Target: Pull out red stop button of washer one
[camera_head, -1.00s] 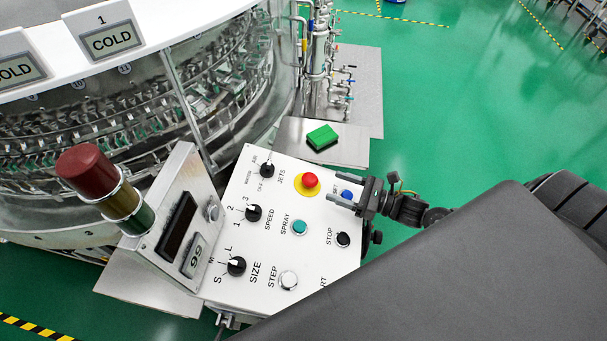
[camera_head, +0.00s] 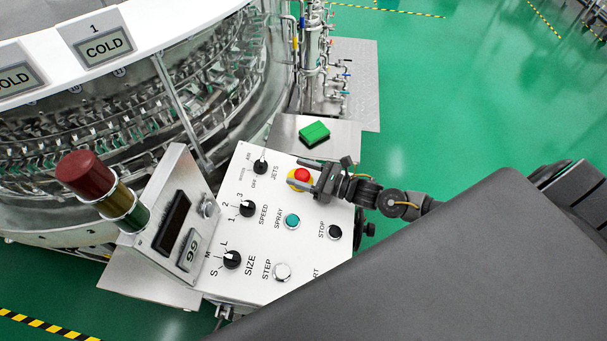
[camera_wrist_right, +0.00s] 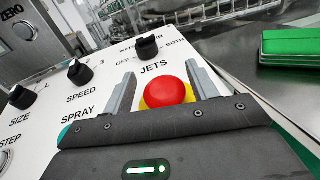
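The red stop button (camera_head: 302,174) sits on a yellow round base (camera_head: 293,184) at the upper right of the white control panel (camera_head: 262,268) of washer one. My right gripper (camera_head: 309,176) is at the button, its two fingers apart. In the right wrist view the red button (camera_wrist_right: 168,92) shows between the spread fingers of the right gripper (camera_wrist_right: 163,92), with a gap on each side. Whether the fingers reach down to the button's sides is hard to tell. My left gripper is not in view.
Black knobs (camera_head: 247,208), a teal spray button (camera_head: 292,221) and a black stop button (camera_head: 335,232) share the panel. A signal lamp (camera_head: 85,172) stands at the left. A green block (camera_head: 314,133) lies on a metal plate behind. Open green floor is at the right.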

